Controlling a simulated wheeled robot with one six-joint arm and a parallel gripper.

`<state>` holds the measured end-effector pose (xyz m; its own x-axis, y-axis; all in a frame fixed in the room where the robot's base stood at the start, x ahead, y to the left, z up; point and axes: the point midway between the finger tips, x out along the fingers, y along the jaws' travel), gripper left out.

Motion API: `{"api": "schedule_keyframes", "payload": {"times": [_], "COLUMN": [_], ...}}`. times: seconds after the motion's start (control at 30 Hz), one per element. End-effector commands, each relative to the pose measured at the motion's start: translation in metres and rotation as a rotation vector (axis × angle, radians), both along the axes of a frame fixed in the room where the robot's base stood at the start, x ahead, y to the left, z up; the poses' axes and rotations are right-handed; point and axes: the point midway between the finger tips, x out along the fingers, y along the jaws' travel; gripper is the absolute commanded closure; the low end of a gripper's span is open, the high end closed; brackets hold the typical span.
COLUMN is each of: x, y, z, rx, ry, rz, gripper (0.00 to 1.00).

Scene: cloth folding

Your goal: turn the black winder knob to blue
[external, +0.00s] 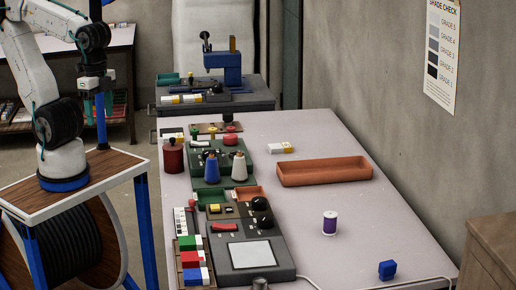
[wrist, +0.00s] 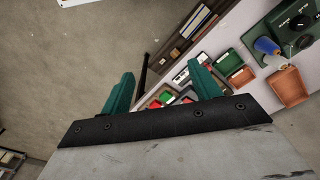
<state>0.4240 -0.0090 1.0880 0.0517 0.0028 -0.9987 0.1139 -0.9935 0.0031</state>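The green winder unit (external: 221,178) stands on the table's left side, with a blue cone (external: 211,167) and a white cone (external: 239,167) at its front. A black knob (external: 211,155) shows small behind the cones. I cannot tell the knob's setting. My gripper (external: 99,108) hangs left of the table, well away from the unit. In the wrist view its teal fingers (wrist: 162,70) are apart with nothing between them.
A dark grey box (external: 243,253) and colored blocks (external: 191,261) line the table's left edge. A red canister (external: 173,156) stands near the left edge. An orange tray (external: 324,171), a purple spool (external: 330,223) and a blue block (external: 387,270) are on the right. The table's middle is mostly clear.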

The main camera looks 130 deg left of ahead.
Motion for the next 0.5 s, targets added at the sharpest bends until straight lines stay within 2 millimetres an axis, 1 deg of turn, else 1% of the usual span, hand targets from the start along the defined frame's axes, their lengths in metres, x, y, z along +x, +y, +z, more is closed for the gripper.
{"api": "schedule_keyframes", "payload": {"times": [0.03,0.07,0.1,0.17,0.2,0.27,0.3,0.37,0.4,0.47,0.5], "x": [0.006,0.01,0.016,0.026,0.032,0.04,0.045,0.052,0.055,0.058,0.059], "y": [0.014,0.022,0.035,0.055,0.069,0.09,0.106,0.131,0.149,0.175,0.194], "z": [-0.005,-0.008,-0.01,-0.014,-0.017,-0.022,-0.026,-0.032,-0.037,-0.046,-0.053], "rx": [-0.006,-0.013,-0.023,-0.042,-0.057,-0.08,-0.096,-0.121,-0.138,-0.168,-0.186], "ry": [0.044,0.066,0.095,0.134,0.156,0.186,0.205,0.229,0.246,0.267,0.279], "rz": [0.066,0.106,0.161,0.242,0.298,0.382,0.44,0.526,0.586,0.675,0.735], "gripper": [0.38,0.38,0.38,0.38,0.38,0.38,0.38,0.38,0.38,0.38,0.38]}}
